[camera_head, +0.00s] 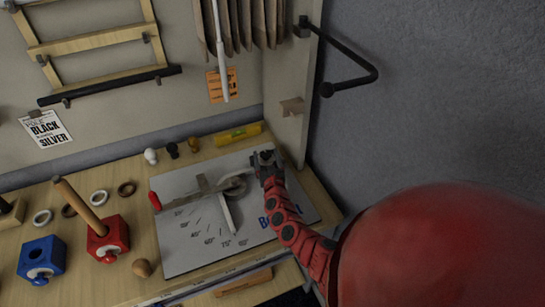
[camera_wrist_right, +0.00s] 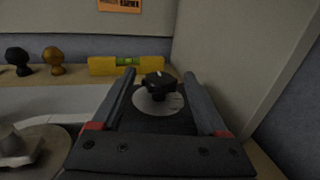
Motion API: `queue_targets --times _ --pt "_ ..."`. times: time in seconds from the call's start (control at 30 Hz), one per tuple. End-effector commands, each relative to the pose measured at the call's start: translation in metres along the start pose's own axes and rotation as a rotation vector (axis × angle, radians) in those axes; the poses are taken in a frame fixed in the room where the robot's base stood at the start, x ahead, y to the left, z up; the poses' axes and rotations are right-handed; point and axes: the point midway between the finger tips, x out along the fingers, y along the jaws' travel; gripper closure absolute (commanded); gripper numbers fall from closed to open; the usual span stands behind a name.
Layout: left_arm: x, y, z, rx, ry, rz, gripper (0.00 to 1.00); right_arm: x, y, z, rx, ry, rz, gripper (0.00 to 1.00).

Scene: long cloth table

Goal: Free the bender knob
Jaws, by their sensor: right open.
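The bender knob (camera_wrist_right: 158,85) is a black lobed knob on a pale round disc. In the wrist view it shows between the two fingers of my right gripper (camera_wrist_right: 160,76), which is open with a gap on each side of the knob. In the head view my right gripper (camera_head: 265,160) is over the upper right part of the grey bender plate (camera_head: 180,255) and mostly hides the knob. The bender (camera_head: 205,190) has a red-ended handle and a pale metal arm, with angle marks printed below. My left gripper is out of view.
A yellow level (camera_head: 238,134) lies behind the plate, near small knobs (camera_head: 172,150). A side panel (camera_head: 290,90) rises close to the right gripper. Red (camera_head: 108,243) and blue (camera_head: 40,258) blocks stand left of the plate.

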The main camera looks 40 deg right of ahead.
Motion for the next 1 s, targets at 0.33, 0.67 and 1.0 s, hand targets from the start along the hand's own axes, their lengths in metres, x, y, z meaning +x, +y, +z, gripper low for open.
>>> queue_targets --times 0.33,0.67,1.0 --pt "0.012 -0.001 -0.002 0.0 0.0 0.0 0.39 -0.063 -0.001 -0.002 -0.002 0.005 0.001 0.23" --pt "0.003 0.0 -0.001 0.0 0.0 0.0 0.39 -0.124 -0.001 -0.003 -0.002 0.006 0.002 0.23" --pt "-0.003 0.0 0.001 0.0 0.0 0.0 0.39 -0.158 0.0 -0.001 0.001 0.004 0.0 0.23"
